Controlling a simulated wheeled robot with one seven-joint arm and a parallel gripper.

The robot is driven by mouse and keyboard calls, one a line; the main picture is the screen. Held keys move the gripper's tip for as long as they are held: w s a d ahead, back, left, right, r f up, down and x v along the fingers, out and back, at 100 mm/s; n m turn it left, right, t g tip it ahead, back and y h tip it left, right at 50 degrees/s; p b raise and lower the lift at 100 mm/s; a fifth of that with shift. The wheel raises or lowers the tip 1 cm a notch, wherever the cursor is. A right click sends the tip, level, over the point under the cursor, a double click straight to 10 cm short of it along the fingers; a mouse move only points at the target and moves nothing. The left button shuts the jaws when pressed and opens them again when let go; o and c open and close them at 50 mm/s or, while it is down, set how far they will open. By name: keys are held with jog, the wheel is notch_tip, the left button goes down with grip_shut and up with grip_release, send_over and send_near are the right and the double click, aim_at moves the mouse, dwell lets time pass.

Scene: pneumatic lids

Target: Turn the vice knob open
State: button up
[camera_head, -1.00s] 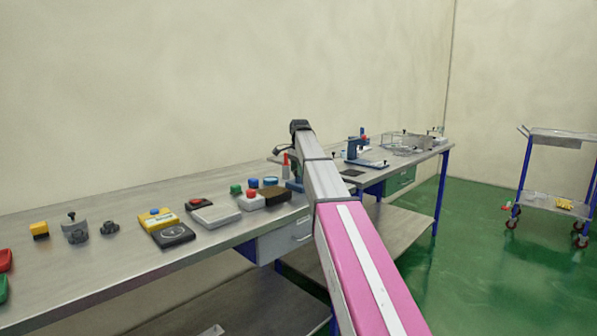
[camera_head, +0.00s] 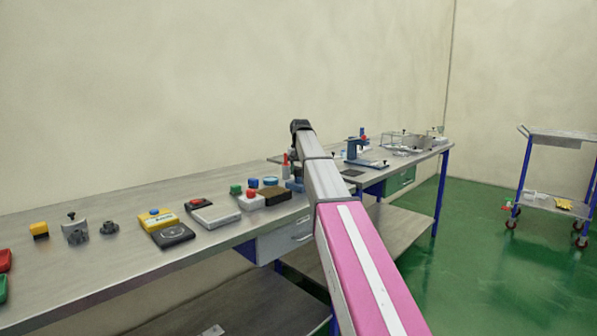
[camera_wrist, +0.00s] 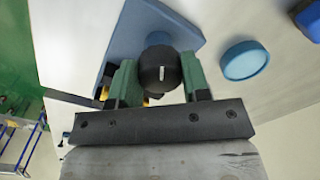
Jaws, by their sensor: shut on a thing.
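The vice knob (camera_wrist: 160,68) is a round black knob with a short white mark on its face, which points roughly up and down in the wrist view. It sits over the blue vice (camera_wrist: 143,35), a flat blue body; part of the vice also shows beside my arm in the head view (camera_head: 295,186). My gripper (camera_wrist: 159,74) has green fingers on both sides of the knob and is shut on it. In the head view my arm hides the knob and the fingers.
A light-blue round piece (camera_wrist: 245,60) lies right of the vice in the wrist view. Along the workbench (camera_head: 60,275) stand a yellow-and-black device (camera_head: 160,222), a grey scale (camera_head: 215,214) and several buttons. A blue stand (camera_head: 355,150) is farther back. A trolley (camera_head: 565,137) stands right.

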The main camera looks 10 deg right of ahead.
jog(key=n, duration=0.6)
jog(key=shift+w+n, duration=0.1)
jog(key=shift+n, duration=0.2)
jog(key=n, duration=0.5)
jog(key=shift+n, duration=0.3)
jog(key=o, duration=0.9)
notch_tip(320, 180, up, 11)
jog(key=shift+w+d+f, duration=0.1)
jog(key=shift+w+d, duration=0.05)
